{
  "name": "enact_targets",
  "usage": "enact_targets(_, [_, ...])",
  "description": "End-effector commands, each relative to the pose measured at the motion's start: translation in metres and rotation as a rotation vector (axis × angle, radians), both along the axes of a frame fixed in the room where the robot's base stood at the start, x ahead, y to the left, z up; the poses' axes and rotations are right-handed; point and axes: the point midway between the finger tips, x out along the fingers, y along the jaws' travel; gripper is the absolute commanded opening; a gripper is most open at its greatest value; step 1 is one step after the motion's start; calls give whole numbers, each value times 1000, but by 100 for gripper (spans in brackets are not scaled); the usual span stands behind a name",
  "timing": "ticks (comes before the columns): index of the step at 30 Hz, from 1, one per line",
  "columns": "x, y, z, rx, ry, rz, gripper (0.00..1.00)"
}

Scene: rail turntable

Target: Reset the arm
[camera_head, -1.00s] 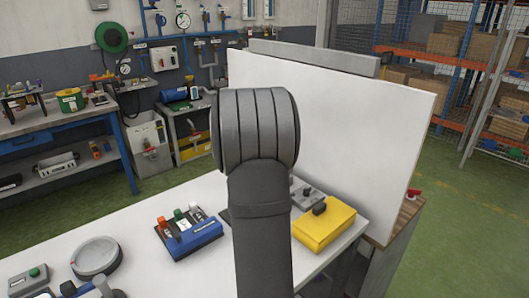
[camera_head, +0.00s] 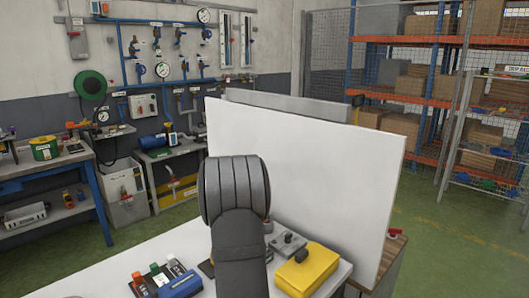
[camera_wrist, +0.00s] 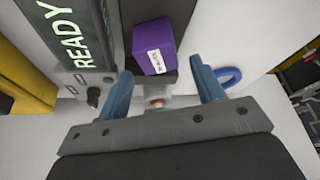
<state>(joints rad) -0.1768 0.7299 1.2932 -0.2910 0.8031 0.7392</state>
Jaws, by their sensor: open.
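My gripper (camera_wrist: 160,78) is open in the wrist view, with its two blue fingers spread apart. A purple block (camera_wrist: 153,38) with a small white label lies just beyond and between the fingertips. I cannot tell whether a finger touches it. A small white part with an orange spot (camera_wrist: 157,101) shows between the fingers, close to the palm. In the head view, my grey arm stands over the table and hides my gripper.
In the wrist view, a dark READY display (camera_wrist: 75,35) is at left and a blue ring (camera_wrist: 229,77) at right. In the head view, a white panel (camera_head: 300,155) stands behind the table, with a yellow box (camera_head: 307,270) and a blue block (camera_head: 180,285) in front.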

Motion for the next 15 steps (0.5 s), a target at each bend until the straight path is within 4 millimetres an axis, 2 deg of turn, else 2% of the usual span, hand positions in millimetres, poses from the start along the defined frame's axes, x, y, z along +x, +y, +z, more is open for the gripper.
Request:
enact_targets(10, [0, 0, 3, 0, 0, 0, 62])
enact_targets(15, [-1, 0, -3, 0, 2, 0, 62])
